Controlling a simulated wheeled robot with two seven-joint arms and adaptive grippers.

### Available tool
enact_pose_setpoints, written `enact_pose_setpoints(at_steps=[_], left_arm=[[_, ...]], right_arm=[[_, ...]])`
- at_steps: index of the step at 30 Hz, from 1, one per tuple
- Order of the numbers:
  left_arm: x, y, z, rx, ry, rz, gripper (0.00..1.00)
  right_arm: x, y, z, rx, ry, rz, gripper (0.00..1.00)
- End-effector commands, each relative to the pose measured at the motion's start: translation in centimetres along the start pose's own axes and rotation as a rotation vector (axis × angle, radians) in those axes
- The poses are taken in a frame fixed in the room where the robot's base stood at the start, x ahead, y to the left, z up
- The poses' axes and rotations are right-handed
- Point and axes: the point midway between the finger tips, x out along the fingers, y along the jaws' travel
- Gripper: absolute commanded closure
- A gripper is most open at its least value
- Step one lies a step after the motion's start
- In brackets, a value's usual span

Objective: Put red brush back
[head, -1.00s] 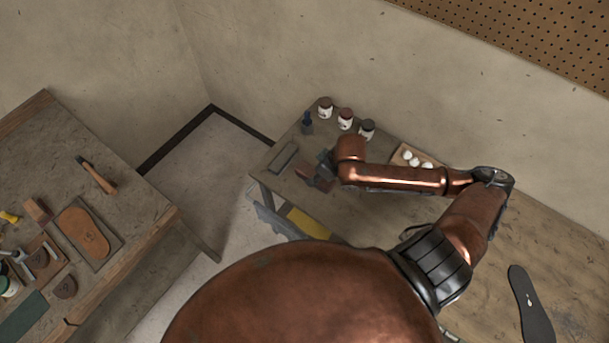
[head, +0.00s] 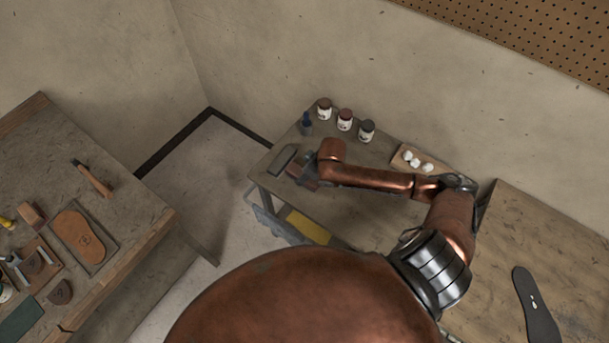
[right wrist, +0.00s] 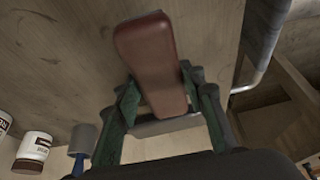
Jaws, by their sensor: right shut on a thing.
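The red brush (right wrist: 150,60), a reddish-brown rounded block, is between the two green fingers of my right gripper (right wrist: 160,84) in the right wrist view. The fingers are shut on its sides. In the head view my right gripper (head: 305,176) is over the left part of the small cart top, and the brush (head: 294,170) is partly hidden by it. A dark flat tray (head: 282,159) lies just left of the gripper. Whether the brush touches the cart top I cannot tell. My left gripper is not in view.
On the cart stand a blue bottle (head: 307,124), three jars (head: 345,120) along the back, and a wooden tray with white balls (head: 417,160). A yellow thing (head: 309,225) is on the lower shelf. A workbench with tools (head: 130,215) is at the left.

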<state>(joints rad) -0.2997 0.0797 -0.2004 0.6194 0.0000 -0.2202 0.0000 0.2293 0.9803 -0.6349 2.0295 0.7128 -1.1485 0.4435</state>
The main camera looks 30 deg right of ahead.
Motion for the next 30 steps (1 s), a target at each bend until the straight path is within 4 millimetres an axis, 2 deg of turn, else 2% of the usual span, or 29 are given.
enact_pose_setpoints(at_steps=[6, 7, 14, 24, 30], left_arm=[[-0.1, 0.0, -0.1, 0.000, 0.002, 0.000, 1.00], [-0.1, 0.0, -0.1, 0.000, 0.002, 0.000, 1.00], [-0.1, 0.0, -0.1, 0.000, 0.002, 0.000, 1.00], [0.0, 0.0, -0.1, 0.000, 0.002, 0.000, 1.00], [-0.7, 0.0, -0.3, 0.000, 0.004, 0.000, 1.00]], right_arm=[[0.1, 0.0, 0.1, 0.001, 0.000, 0.000, 0.82], [0.1, 0.0, 0.1, 0.000, -0.001, 0.001, 0.62], [0.1, 0.0, 0.1, 0.000, -0.001, 0.001, 0.46], [-0.1, 0.0, -0.1, -0.001, 0.001, 0.001, 0.45], [-3.1, 0.1, 0.0, -0.002, 0.000, 0.002, 0.45]])
